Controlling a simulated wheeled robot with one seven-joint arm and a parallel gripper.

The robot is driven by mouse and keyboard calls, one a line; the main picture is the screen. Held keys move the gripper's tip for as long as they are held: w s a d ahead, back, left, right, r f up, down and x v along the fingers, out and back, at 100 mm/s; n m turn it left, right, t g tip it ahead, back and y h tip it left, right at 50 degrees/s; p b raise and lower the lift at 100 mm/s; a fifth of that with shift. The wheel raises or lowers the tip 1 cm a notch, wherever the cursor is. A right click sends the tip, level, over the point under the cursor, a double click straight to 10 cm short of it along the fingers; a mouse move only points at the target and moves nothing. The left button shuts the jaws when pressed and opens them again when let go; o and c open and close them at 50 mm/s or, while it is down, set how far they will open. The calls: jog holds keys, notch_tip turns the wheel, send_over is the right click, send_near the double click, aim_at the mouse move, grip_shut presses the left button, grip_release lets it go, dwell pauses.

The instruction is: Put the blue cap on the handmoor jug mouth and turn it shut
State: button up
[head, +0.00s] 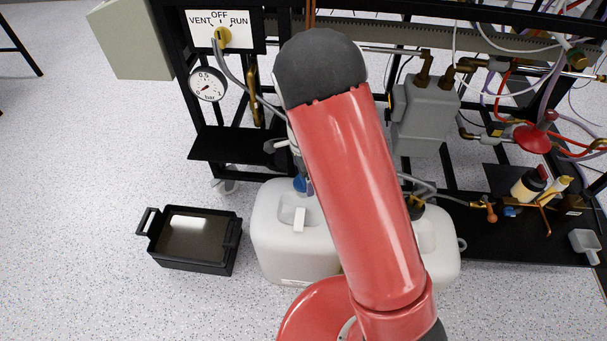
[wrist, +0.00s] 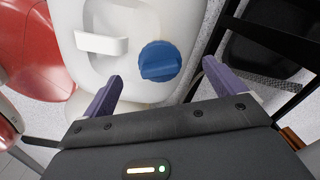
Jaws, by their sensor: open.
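A white jug (head: 275,255) with a moulded handle (head: 299,220) stands on the floor; no name is readable on it. The blue cap (wrist: 160,61), with a raised grip bar, sits at the jug's mouth beside the handle in the wrist view. A small part of the blue cap (head: 302,185) shows beside my red arm in the head view. I cannot tell how tightly it is seated. My gripper (wrist: 162,71) is open, its two purple fingers apart on either side of the cap's near edge, with nothing held. My arm hides most of the gripper in the head view.
A second white jug (head: 437,245) stands right, partly behind my arm. A black tray (head: 190,267) lies on the floor at left. The black frame with the selector panel (head: 205,20), pressure gauge (head: 208,84) and hoses stands close behind the jugs. Floor at far left is clear.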

jog(key=shift+r, duration=1.6)
jog(key=shift+r, duration=0.2)
jog(key=s+d+r+n+t, duration=0.1)
jog(key=s+d+r+n, duration=0.15)
jog(key=s+r, duration=0.35)
jog(key=s+d+r+n+t+y, duration=0.15)
jog(key=s+r+n, duration=0.25)
jog(key=r, duration=0.4)
jog(key=s+d+r+n+t, duration=0.1)
jog(key=s+d+r+n, duration=0.25)
jog(key=r, duration=0.45)
jog(key=s+d+r+n+t+h, duration=0.1)
jog(key=s+n, duration=0.4)
jog(key=s, duration=0.6)
jog(key=shift+d+r+t, duration=0.55)
jog(key=shift+d+r, duration=0.3)
jog(key=shift+d, duration=0.15)
jog(key=shift+h, duration=0.25)
jog(key=shift+c, duration=0.4)
